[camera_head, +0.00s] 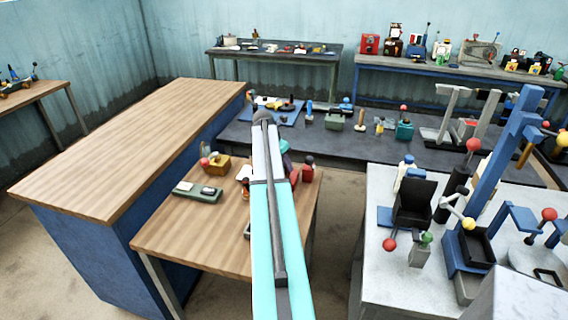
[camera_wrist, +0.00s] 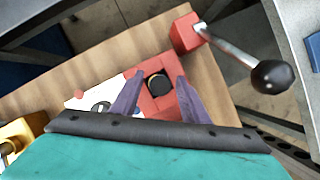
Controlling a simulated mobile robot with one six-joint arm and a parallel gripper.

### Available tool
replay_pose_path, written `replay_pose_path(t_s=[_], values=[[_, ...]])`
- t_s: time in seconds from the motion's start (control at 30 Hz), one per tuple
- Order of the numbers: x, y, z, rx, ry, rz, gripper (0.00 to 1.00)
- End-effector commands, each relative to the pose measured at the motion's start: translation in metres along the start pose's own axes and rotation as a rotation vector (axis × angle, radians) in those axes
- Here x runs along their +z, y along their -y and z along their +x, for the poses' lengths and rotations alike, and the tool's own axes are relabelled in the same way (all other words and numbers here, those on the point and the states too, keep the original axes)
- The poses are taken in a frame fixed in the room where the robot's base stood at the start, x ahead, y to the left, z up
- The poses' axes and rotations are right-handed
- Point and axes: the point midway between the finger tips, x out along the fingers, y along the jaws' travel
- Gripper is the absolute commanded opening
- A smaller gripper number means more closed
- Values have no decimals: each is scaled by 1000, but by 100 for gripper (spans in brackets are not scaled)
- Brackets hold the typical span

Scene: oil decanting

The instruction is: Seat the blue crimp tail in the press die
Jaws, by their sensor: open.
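My gripper (camera_wrist: 160,77) is open, its two dark purple-grey fingers spread apart over a red block (camera_wrist: 150,104). A round black piece with a pale rim (camera_wrist: 158,83) is set in the red block and shows between the fingertips; I cannot tell whether the fingers touch it. A smaller red block (camera_wrist: 185,33) beside it carries a metal lever ending in a black ball (camera_wrist: 270,77). This red fixture may be the press; part of it also shows in the head view (camera_head: 308,170). I cannot make out a blue crimp tail. In the head view my arm hides the gripper.
On the small wooden table (camera_head: 160,236) are a grey-green tray (camera_head: 197,191) and a yellow-orange box (camera_head: 216,164). A white plate (camera_wrist: 84,101) lies beside the red block. A long wooden counter stands left (camera_head: 120,140), a dark bench behind (camera_head: 350,142), a cluttered pale table right (camera_head: 385,280).

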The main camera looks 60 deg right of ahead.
Motion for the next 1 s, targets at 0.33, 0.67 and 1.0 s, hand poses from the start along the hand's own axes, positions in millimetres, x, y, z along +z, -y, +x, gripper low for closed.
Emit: replay_pose_path(t_s=[0.33, 0.67, 1.0], values=[[1, 0, -16, 1, 1, 0, 41], [1, 0, -55, 2, 1, 0, 41], [1, 0, -99, 2, 1, 0, 41]])
